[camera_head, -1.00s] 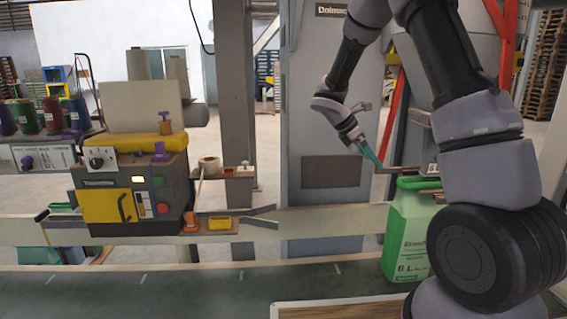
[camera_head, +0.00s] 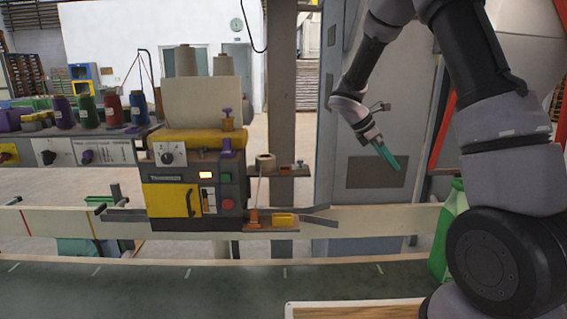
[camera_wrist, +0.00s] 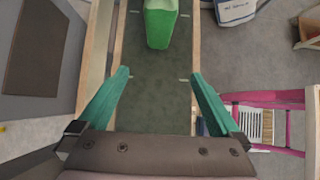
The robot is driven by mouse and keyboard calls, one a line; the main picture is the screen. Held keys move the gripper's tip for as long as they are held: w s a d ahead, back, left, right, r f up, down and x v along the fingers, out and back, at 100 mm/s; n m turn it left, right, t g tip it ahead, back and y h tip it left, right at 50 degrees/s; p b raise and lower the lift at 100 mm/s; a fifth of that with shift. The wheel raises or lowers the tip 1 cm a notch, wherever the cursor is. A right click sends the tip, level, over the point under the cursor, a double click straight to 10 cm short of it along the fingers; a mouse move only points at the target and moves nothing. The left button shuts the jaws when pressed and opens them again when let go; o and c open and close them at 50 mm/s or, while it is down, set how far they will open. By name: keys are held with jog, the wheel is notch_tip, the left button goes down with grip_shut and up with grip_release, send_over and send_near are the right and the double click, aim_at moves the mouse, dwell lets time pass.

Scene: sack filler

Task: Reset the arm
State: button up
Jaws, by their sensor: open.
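My gripper (camera_head: 388,157) hangs in the air in the head view, in front of the grey cabinet and left of my arm's larger links. Its teal fingers point down and to the right. In the wrist view my gripper (camera_wrist: 155,92) shows two teal fingers spread wide apart, with nothing between them. The dark green conveyor belt (camera_wrist: 155,85) lies below the fingers. A green container (camera_wrist: 159,28) stands on it beyond the fingertips, apart from them.
A sewing machine with a yellow door (camera_head: 172,200) stands at the conveyor's far side. Thread spools (camera_head: 88,110) line a shelf at left. The grey cabinet (camera_head: 345,205) is behind my gripper. A pink frame (camera_wrist: 265,97) stands right of the belt. The belt's left stretch (camera_head: 130,285) is clear.

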jog(key=s+a+r+m+t+y, duration=0.3)
jog(key=s+r+m+y, duration=0.2)
jog(key=s+r+m, duration=0.5)
jog(key=s+a+r+m+t+y, duration=0.3)
jog(key=s+r+m, duration=0.6)
jog(key=s, duration=0.7)
jog(key=m+t+y, duration=0.1)
jog(key=m, duration=0.2)
jog(key=shift+s+a+r+y, duration=0.25)
jog(key=shift+a+r+y, duration=0.05)
jog(key=shift+r+y, duration=0.1)
